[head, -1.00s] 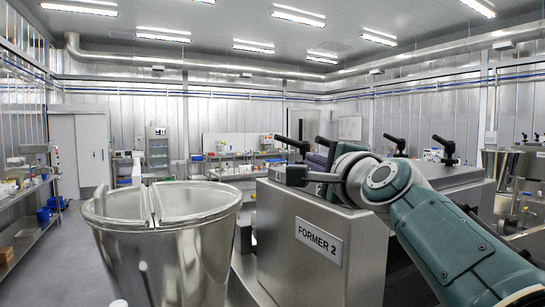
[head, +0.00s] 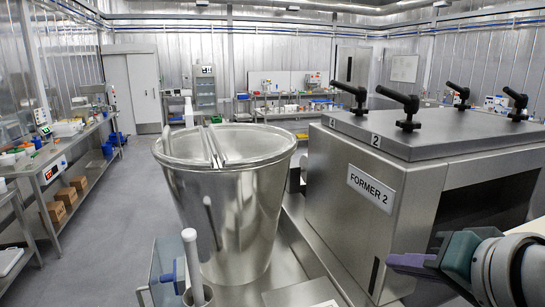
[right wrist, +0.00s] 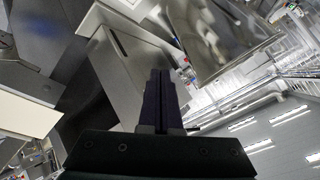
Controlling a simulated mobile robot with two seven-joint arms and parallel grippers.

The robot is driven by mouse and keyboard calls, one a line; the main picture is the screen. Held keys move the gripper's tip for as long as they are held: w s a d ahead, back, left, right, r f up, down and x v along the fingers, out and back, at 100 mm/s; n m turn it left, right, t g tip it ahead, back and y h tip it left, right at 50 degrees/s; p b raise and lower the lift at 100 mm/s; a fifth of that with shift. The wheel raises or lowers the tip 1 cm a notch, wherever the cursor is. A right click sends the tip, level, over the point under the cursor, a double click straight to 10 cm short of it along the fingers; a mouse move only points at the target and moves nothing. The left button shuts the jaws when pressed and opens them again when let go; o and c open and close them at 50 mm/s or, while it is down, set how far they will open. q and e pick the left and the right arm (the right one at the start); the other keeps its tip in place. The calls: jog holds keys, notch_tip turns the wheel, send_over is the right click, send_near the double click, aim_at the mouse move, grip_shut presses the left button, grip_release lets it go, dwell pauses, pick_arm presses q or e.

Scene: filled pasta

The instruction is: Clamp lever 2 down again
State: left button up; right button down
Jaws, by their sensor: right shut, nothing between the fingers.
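Lever 2 (head: 397,101) is a black clamp handle on the lid (head: 455,135) of the steel box marked FORMER 2 (head: 345,205). It stands behind the "2" label (head: 376,141), its arm sloping up to the left from its post. My right gripper (head: 408,262), with dark purple fingers, is low in front of the box, well below the lid and apart from the lever. It is shut and empty. In the right wrist view its fingers (right wrist: 159,100) lie together. My left gripper is not in view.
Several similar black levers, such as one at the lid's left corner (head: 350,93), stand on the lid. A large steel hopper (head: 225,215) stands left of the box. A clear-sided holder (head: 165,275) is in front. The floor (head: 90,230) at left is clear.

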pick_arm(q)
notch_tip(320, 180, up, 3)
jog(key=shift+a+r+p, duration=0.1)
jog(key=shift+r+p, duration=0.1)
jog(key=shift+p, duration=1.05)
pick_arm(e)
jog(key=s+d+f+n+g+h, duration=0.1)
jog(key=s+n+g, duration=0.6)
jog(key=s, duration=1.7)
jog(key=shift+s+d+f+n+h, duration=0.2)
jog(key=shift+n+h, duration=0.3)
jog(key=shift+n, duration=0.2)
